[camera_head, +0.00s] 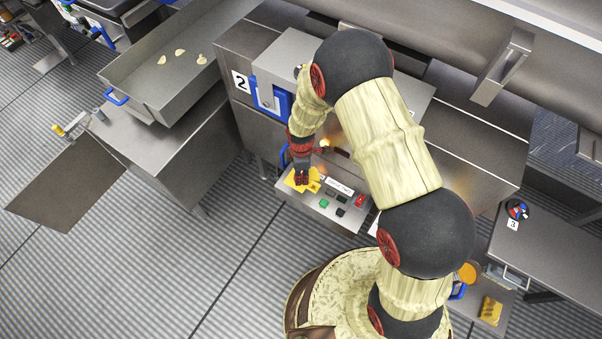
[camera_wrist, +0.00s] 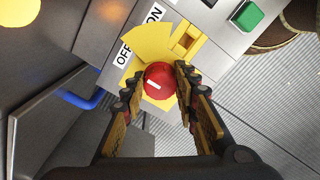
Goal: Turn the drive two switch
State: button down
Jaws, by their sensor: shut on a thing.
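The drive switch is a round red knob (camera_wrist: 160,80) with a white mark, set on a yellow plate (camera_wrist: 150,42) with OFF and ON labels beside it. My gripper (camera_wrist: 160,84) has a finger on each side of the knob and is shut on it in the wrist view. In the head view my gripper (camera_head: 301,176) reaches down to the yellow plate (camera_head: 305,183) at the left end of the control panel (camera_head: 325,206). The knob is hidden there by the gripper. Which label the white mark points to is hard to tell.
Green (camera_head: 324,203), black and red (camera_head: 360,200) buttons sit right of the switch. A green button (camera_wrist: 246,16) also shows in the wrist view. A blue handle (camera_head: 284,156) is close beside my wrist. A machine marked 2 (camera_head: 240,82) stands behind. Open floor lies left of the panel.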

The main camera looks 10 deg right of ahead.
jog(key=c, duration=1.4)
grip_release()
notch_tip(320, 180, up, 12)
